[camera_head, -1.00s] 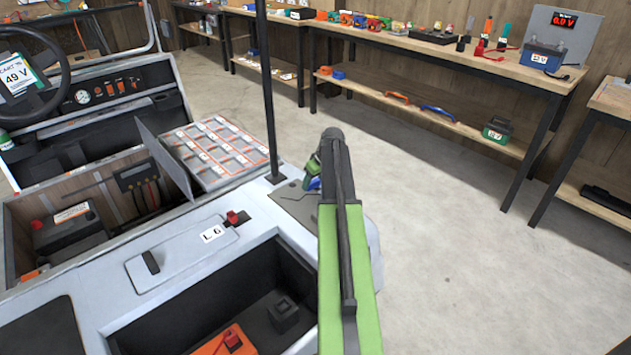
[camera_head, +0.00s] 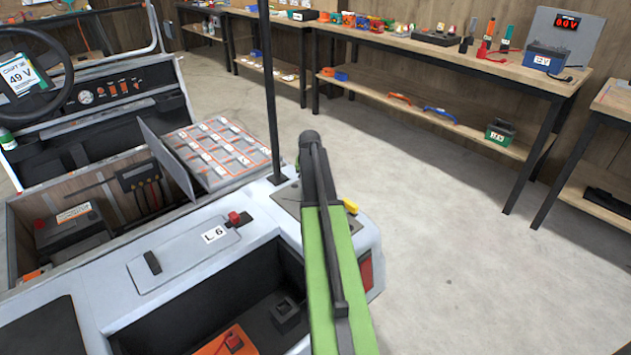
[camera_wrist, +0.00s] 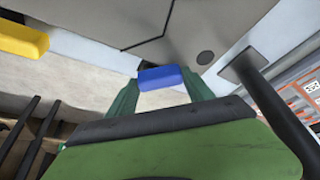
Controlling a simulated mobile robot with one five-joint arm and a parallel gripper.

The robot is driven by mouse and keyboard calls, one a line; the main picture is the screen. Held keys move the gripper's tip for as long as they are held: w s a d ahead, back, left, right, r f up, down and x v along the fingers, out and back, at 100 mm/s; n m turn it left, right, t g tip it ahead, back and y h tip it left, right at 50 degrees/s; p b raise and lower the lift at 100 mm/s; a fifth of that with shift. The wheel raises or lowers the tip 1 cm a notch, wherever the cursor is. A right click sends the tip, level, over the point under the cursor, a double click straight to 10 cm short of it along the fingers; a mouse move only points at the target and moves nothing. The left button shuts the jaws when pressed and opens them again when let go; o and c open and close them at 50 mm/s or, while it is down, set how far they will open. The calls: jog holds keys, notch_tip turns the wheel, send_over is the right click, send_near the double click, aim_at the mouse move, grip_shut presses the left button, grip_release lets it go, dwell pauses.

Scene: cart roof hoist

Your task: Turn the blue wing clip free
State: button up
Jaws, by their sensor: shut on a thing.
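The blue wing clip (camera_wrist: 162,78) shows in the wrist view as a short blue bar between the two green fingers of my gripper (camera_wrist: 160,90). The fingers are shut on it, at the edge of a dark grey plate (camera_wrist: 150,22) on the cart body. In the head view my arm hides the clip and the fingertips. A yellow wing clip (camera_head: 351,206) shows just right of my arm on the cart's corner. It is also at the upper left of the wrist view (camera_wrist: 20,40), apart from my gripper.
A black post (camera_head: 270,90) rises from the cart close to the left of my gripper. A tray of lidded cells (camera_head: 215,155) lies behind it. An open bay (camera_head: 225,300) is at the front. The floor (camera_head: 430,230) to the right is clear up to the workbench (camera_head: 440,55).

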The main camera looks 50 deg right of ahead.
jog(key=m, duration=0.1)
jog(key=m+g, duration=0.1)
jog(key=m, duration=0.1)
jog(key=m+g+h, duration=0.1)
jog(key=m, duration=0.1)
jog(key=shift+w+d, duration=0.35)
jog(key=shift+d, duration=0.05)
jog(key=shift+d+m+g, duration=0.2)
jog(key=shift+m+g, duration=0.4)
jog(key=shift+m, duration=1)
jog(key=o, duration=1.4)
jog(key=shift+c, duration=0.2)
jog(key=shift+r, duration=0.1)
jog(key=p+v, duration=1.6)
jog(key=v, duration=0.1)
jog(key=shift+r, duration=0.1)
